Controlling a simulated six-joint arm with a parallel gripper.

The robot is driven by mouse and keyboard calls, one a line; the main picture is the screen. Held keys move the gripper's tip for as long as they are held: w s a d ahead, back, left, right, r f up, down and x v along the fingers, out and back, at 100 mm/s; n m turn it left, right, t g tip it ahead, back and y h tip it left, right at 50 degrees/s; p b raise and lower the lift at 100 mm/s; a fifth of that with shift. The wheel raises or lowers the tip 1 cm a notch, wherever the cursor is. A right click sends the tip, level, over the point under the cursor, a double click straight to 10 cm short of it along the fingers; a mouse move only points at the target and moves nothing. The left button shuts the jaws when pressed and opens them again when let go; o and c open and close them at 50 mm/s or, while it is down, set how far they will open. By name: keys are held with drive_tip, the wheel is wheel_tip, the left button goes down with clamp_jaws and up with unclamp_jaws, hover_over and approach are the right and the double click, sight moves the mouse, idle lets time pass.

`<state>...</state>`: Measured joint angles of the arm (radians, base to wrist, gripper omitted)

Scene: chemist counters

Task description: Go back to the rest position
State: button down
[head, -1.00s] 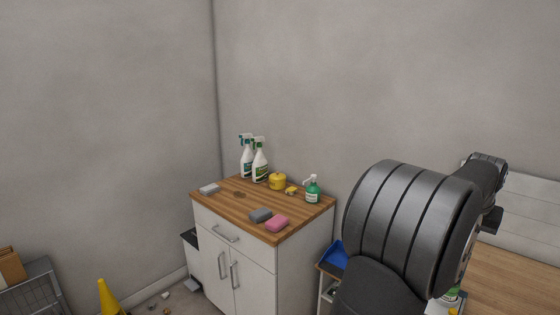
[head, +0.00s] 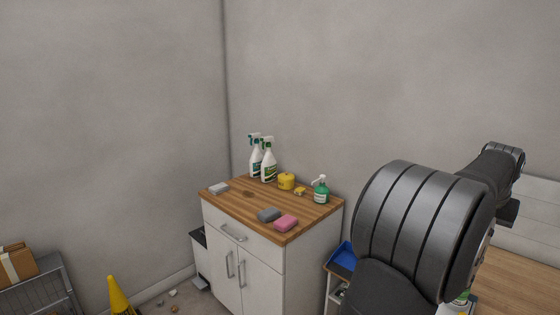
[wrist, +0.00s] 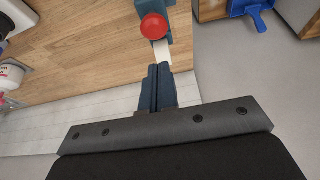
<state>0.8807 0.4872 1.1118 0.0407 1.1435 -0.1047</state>
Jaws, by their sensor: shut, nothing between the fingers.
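My gripper (wrist: 158,88) shows in the wrist view with its two dark blue fingers pressed together and nothing between them. It hangs above the edge of a wooden counter (wrist: 85,55). In the head view my arm fills the right side and hides part of the counter (head: 520,285) behind it; the gripper's fingers cannot be made out there.
Near the fingertips is a blue-grey item with a red ball (wrist: 153,27). White bottles (wrist: 10,75) stand at the wrist view's left. A cabinet (head: 222,208) holds spray bottles (head: 268,168), a pink sponge (head: 286,222) and a green bottle (head: 321,191). A yellow cone (head: 118,296) stands on the floor.

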drive_tip(key=shift+f, duration=2.55)
drive_tip(key=c, duration=1.6)
unclamp_jaws()
drive_tip(key=shift+s+a, duration=0.25)
drive_tip(key=o, duration=1.6)
drive_tip(key=s+a+f, duration=0.1)
drive_tip(key=s+a, duration=0.4)
drive_tip(key=a, duration=0.1)
drive_tip(key=shift+s+a, duration=0.2)
drive_tip(key=shift+s, duration=0.2)
drive_tip(key=x, duration=1)
drive_tip(key=shift+s+a+r, duration=0.1)
drive_tip(key=shift+r, duration=0.05)
drive_tip(key=v, duration=0.9)
drive_tip(key=shift+r, duration=0.35)
